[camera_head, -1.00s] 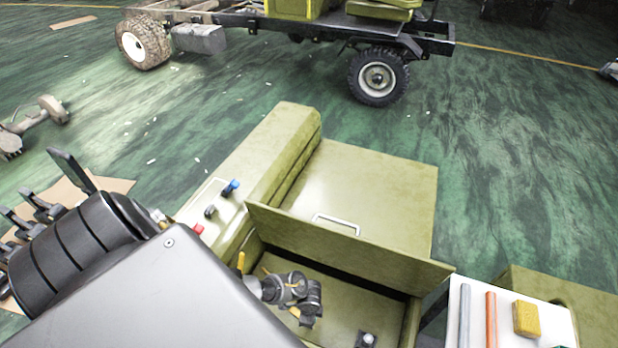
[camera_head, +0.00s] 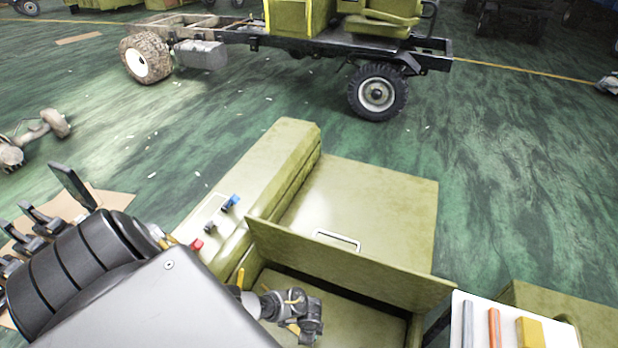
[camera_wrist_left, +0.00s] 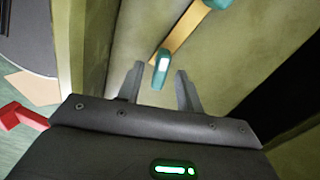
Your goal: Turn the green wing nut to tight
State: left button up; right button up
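In the left wrist view, a green-teal piece with a pale top (camera_wrist_left: 161,68), which looks like the wing nut, sits at the lower end of a tan bar (camera_wrist_left: 190,30). A second teal piece (camera_wrist_left: 219,3) is at the bar's upper end, cut by the frame edge. My left gripper (camera_wrist_left: 160,78) is open, one finger to each side of the near teal piece. I cannot tell whether they touch. My right gripper is in neither current view.
A white tray (camera_head: 505,303) with bars and a yellow block is at right.

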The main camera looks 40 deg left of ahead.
pick_arm(q)
notch_tip(320, 180, up, 10)
jog(key=p, duration=0.3)
jog(key=shift+r, duration=0.25)
dwell(0.3)
